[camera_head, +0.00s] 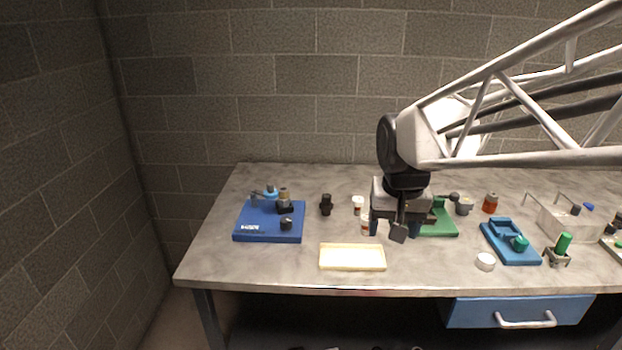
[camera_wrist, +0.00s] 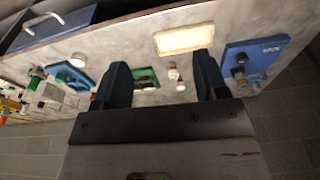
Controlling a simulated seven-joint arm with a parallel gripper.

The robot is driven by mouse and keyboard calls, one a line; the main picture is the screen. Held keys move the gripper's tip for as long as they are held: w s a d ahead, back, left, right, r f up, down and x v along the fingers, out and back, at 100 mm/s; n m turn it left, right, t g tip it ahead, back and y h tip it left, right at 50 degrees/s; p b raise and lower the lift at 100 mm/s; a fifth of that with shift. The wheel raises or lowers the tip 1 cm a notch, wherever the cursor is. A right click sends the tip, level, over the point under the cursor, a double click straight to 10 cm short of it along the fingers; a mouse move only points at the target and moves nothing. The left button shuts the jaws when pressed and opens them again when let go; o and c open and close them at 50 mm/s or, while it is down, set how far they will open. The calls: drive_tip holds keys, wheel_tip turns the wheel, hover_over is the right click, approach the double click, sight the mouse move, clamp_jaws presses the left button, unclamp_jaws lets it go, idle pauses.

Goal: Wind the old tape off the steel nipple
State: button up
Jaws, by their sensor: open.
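My gripper (camera_head: 394,230) is open and empty above the middle of the bench, in front of a green board (camera_head: 440,222). In the wrist view its two dark fingers (camera_wrist: 161,60) stand wide apart, with the green board (camera_wrist: 146,77) and small white bottles (camera_wrist: 173,72) seen beyond the gap. The green board carries a small dark and grey fitting, partly hidden by my gripper in the head view. I cannot tell for sure which part is the steel nipple, and no tape is clearly visible. A blue board (camera_head: 262,232) at left holds several small fittings.
A pale yellow tray (camera_head: 352,258) lies at the front edge. A black fitting (camera_head: 326,204) and a white bottle (camera_head: 358,205) stand behind it. To the right are a blue fixture (camera_head: 510,248), a white cap (camera_head: 485,262), a red-brown jar (camera_head: 490,203) and a clear bin (camera_head: 568,222).

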drive_tip(key=w+a+f+g, duration=0.1)
drive_tip(key=w+a+f, duration=0.1)
drive_tip(key=w+a, duration=0.45)
drive_tip(key=w+a+f, duration=0.2)
drive_tip(key=w+a, duration=0.2)
drive_tip(key=w, duration=0.6)
hover_over(286, 219)
drive_tip(key=shift+g, duration=0.4)
drive_tip(key=f, duration=1)
drive_tip(key=shift+s+d, duration=0.25)
drive_tip(key=shift+w+a+f, duration=0.15)
drive_tip(key=shift+a+f, duration=0.05)
drive_tip(key=shift+a, duration=0.05)
drive_tip(key=shift+f, duration=0.1)
drive_tip(key=shift+f, duration=3.8)
drive_tip(key=c, duration=0.9)
